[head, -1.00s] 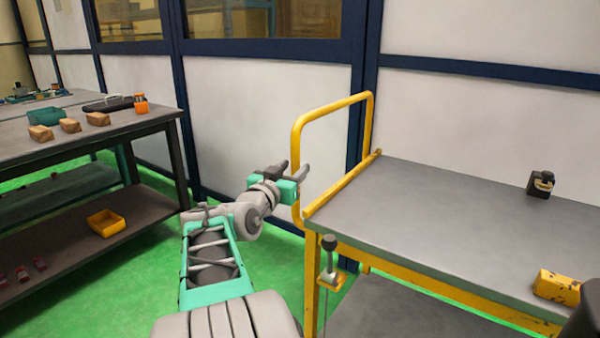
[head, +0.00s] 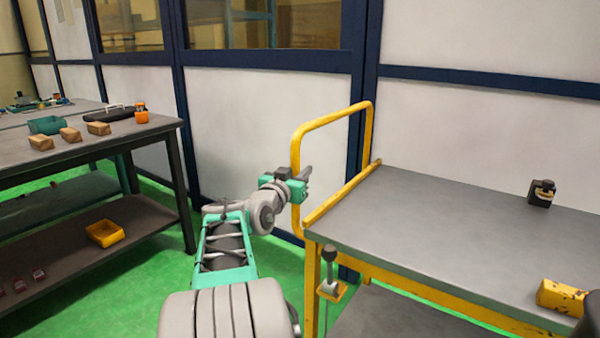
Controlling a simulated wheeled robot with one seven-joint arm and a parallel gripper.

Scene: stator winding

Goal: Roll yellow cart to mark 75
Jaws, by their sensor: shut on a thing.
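The yellow cart (head: 450,226) stands at the right of the head view, with a grey top deck and a yellow tubular push handle (head: 333,119) at its left end. My gripper (head: 300,186) is shut on the near upright of the handle, at about mid-height. A lever with a grey knob (head: 330,270) sits on the cart's near left corner post. I see no floor mark 75; the cart's wheels are out of view.
A dark workbench (head: 95,143) with brown blocks, a green tray and an orange jar stands at the left. Its lower shelf holds a yellow bin (head: 104,233). A small black device (head: 541,193) and a yellow block (head: 562,297) lie on the cart. Green floor (head: 130,290) is clear between bench and cart. A panelled wall stands behind.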

